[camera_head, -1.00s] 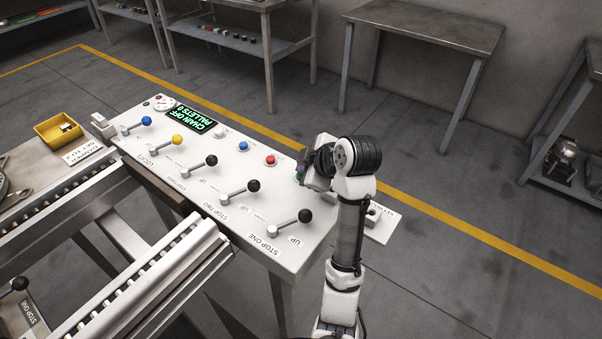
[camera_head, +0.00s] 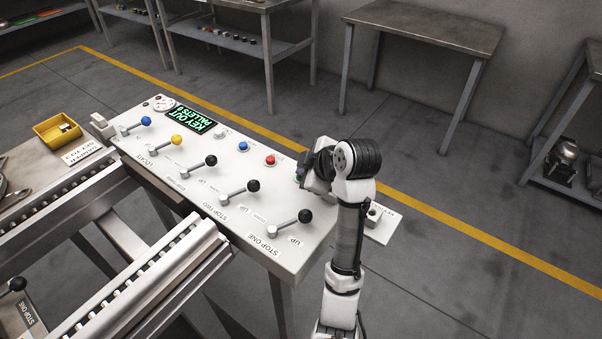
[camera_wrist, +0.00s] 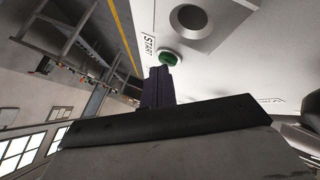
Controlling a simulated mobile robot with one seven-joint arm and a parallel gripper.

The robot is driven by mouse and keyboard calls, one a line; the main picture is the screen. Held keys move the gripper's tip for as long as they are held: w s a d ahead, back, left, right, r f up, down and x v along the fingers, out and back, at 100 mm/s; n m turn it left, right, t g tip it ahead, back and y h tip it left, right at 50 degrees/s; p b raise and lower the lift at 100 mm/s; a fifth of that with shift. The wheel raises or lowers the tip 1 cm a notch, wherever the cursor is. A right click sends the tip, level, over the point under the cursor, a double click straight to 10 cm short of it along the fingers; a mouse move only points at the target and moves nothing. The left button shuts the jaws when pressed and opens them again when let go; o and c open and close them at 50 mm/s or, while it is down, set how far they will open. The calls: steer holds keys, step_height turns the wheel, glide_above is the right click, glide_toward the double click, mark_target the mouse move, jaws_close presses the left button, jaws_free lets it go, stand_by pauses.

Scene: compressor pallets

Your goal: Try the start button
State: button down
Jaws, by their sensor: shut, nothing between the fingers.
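The green start button (camera_wrist: 170,57) shows in the wrist view beside a label reading START (camera_wrist: 149,45). My gripper (camera_wrist: 160,75) is shut and empty, with its dark fingertips right at the button's edge; I cannot tell whether they press it. In the head view my gripper (camera_head: 302,178) is low over the right end of the white control panel (camera_head: 205,150), and the button is mostly hidden there. The panel's display (camera_head: 190,118) shows green text reading KEY OUT and PALLETS 0.
Red (camera_head: 270,160) and blue (camera_head: 243,146) buttons sit left of my gripper. Several ball-topped levers (camera_head: 305,216) line the panel's near side. A small box on a labelled plate (camera_head: 383,230) stands by my arm. A round dark recess (camera_wrist: 188,18) lies close to the green button.

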steer(key=shift+r, duration=0.1)
steer(key=shift+r+p, duration=0.85)
step_height(320, 180, up, 5)
steer(key=p, duration=0.4)
stand_by(0.6)
